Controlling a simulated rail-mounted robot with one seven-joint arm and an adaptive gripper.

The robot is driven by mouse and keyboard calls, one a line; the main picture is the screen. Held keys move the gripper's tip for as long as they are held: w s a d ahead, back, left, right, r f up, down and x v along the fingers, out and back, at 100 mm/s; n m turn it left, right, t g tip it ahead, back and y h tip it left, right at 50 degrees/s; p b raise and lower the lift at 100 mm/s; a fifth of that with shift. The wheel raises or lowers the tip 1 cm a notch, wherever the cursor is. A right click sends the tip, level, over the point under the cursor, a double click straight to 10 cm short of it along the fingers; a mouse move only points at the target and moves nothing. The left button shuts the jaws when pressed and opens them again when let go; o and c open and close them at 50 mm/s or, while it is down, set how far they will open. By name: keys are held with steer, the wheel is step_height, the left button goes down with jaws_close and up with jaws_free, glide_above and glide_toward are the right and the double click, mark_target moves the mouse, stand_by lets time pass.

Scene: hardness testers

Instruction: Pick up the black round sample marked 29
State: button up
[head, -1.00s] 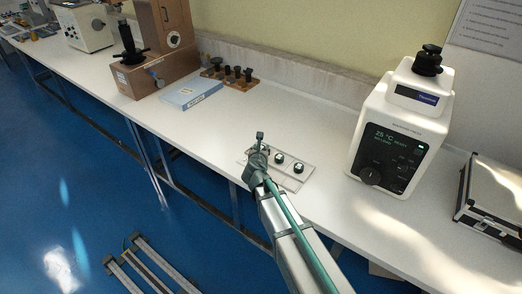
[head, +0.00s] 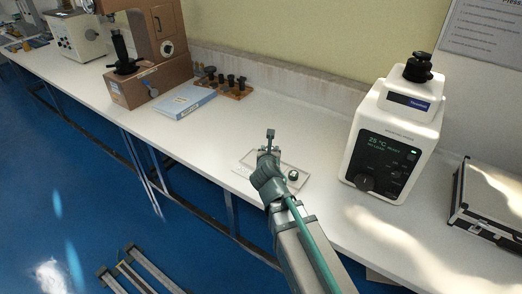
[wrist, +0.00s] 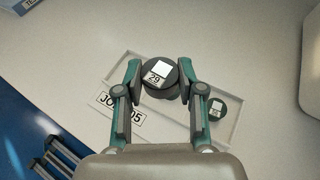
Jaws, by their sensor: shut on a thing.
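The black round sample marked 29 (wrist: 158,76) sits between the two fingertips of my gripper (wrist: 160,80) in the wrist view, with a white square and the number label on its top. The fingers touch it from both sides. It looks much larger than the other sample and overlaps the tray's far edge, so it appears held above the tray.
A second round sample (wrist: 216,108) lies at the tray's right side, also seen in the head view (head: 293,175). A white tester (head: 395,130) stands to the right, with a black case (head: 490,200) beyond. A blue box (head: 185,101) and brown tester (head: 150,80) are left. Bench between is clear.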

steer(key=s+d+b, duration=0.1)
steer(key=b, duration=0.4)
steer(key=shift+s+d+r, duration=0.15)
steer(key=shift+s, duration=0.05)
steer(key=b, duration=0.3)
steer(key=s+r+b, duration=0.1)
steer(key=b, duration=0.3)
steer(key=shift+s+d, duration=0.25)
steer(key=shift+d, duration=0.15)
steer(key=shift+s+r, duration=0.1)
steer(key=shift+r, duration=0.05)
